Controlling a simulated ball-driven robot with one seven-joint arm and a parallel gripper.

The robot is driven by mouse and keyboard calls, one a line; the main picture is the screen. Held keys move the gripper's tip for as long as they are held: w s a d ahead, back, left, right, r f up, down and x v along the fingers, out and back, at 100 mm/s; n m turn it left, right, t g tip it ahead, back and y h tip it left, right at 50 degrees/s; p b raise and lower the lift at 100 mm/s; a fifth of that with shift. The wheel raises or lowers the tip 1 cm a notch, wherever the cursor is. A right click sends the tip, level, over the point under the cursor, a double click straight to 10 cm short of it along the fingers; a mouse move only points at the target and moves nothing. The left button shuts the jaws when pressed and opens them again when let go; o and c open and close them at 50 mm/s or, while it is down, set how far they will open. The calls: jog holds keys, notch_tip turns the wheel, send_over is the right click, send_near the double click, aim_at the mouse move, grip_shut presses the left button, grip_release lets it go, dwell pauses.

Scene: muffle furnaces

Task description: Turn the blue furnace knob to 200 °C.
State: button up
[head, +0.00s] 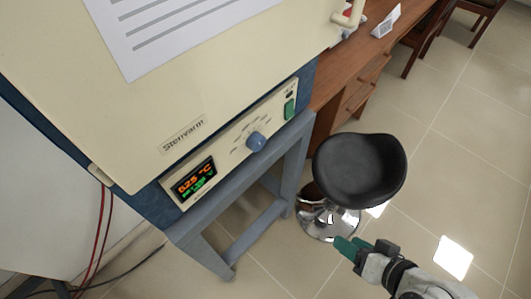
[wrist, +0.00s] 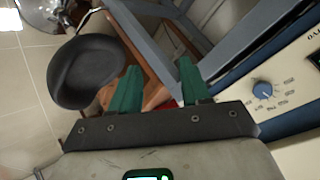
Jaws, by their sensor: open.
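The blue furnace knob (head: 256,141) sits on the cream front panel of the furnace, with scale marks around it. In the head view the display (head: 195,182) left of the knob seems to read 525 °C in orange, with smaller green text below. My gripper (head: 350,246) is at the lower right, apart from the panel and in front of the stool. In the wrist view the knob (wrist: 263,90) is at the right, beyond the right finger. The green fingers of my gripper (wrist: 158,85) are apart with nothing between them. The knob's exact setting is too small to read.
A black stool (head: 360,168) on a chrome base stands right of the furnace's blue-grey stand (head: 205,238). A green switch (head: 289,109) is on the panel's right end. A wooden desk (head: 345,75) stands behind. Tiled floor is free at right.

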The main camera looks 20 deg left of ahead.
aim_at(261, 144)
jog(key=shift+o, duration=1.4)
jog(key=w+a+r+y+b, duration=0.1)
jog(key=w+a+r+y, duration=0.1)
jog(key=a, duration=0.2)
jog(key=w+a+r+n+t+y+b, duration=0.1)
jog(key=w+a+r+y, duration=0.1)
jog(key=a, duration=0.3)
jog(key=shift+w+r+n+y, duration=0.3)
jog(key=shift+r+y, duration=0.05)
jog(key=shift+y, duration=0.15)
jog(key=shift+o, duration=0.5)
jog(key=w+a+r+n+y+b, duration=0.1)
jog(key=a+r+y, duration=0.3)
jog(key=a+r, duration=0.2)
jog(key=shift+w+r+b, duration=0.25)
jog(key=shift+r+b, duration=0.05)
jog(key=p+x, duration=0.2)
jog(key=x, duration=0.8)
jog(key=shift+a, duration=0.35)
jog(key=shift+c, duration=0.4)
jog(key=c, duration=1)
